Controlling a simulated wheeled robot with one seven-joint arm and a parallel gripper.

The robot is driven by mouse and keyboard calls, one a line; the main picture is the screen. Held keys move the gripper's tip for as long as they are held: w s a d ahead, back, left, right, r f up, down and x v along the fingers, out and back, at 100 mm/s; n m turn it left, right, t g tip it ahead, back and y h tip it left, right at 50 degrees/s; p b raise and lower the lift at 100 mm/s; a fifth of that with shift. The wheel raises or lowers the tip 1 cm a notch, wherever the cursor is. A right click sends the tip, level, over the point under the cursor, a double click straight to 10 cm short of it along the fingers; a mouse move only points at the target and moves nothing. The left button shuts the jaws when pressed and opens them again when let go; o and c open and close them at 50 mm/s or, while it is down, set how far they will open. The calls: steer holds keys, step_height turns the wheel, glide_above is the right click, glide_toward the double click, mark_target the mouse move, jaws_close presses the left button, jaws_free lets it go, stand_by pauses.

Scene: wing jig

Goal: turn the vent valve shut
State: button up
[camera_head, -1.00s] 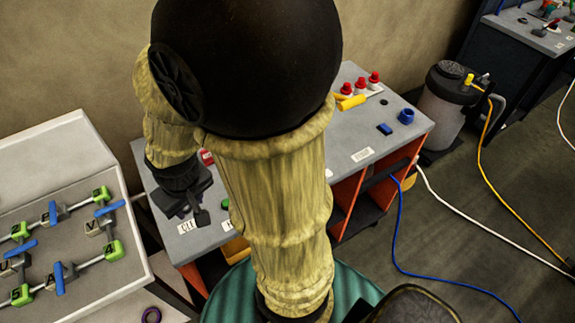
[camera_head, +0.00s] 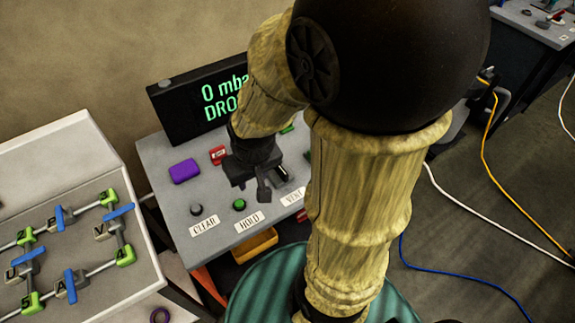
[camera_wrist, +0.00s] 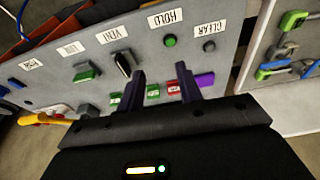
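A console label reading VENT (camera_head: 293,196) is partly hidden beside my arm. In the wrist view, the upside-down VENT label (camera_wrist: 113,34) stands by a dark switch or knob with a pale edge (camera_wrist: 124,63). A valve marked V (camera_head: 103,229) sits on the pipe board at the left, its blue handle (camera_head: 116,211) lying across its pipe. I cannot tell which of the two is the vent valve. My gripper (camera_wrist: 161,72) is open and empty, with its fingers apart over the console. In the head view my gripper (camera_head: 257,178) is well right of the V valve.
The pipe board (camera_head: 52,152) carries several blue-handled valves and green lettered corners. The console (camera_head: 160,150) holds a purple block (camera_head: 184,171), a green HOLD button (camera_head: 239,204) and a dark CLEAR button (camera_head: 196,210). A black display (camera_head: 180,120) stands behind. Cables cross the floor at right.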

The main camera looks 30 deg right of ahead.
stand_by(0.3)
steer(key=w+d+f+g+b, duration=0.2)
steer(key=w+d+b, duration=0.6)
steer(key=w+d, duration=0.4)
steer(key=shift+d+f+g+b, duration=0.2)
steer(key=shift+d+g+b, duration=0.15)
steer(key=shift+d, duration=0.55)
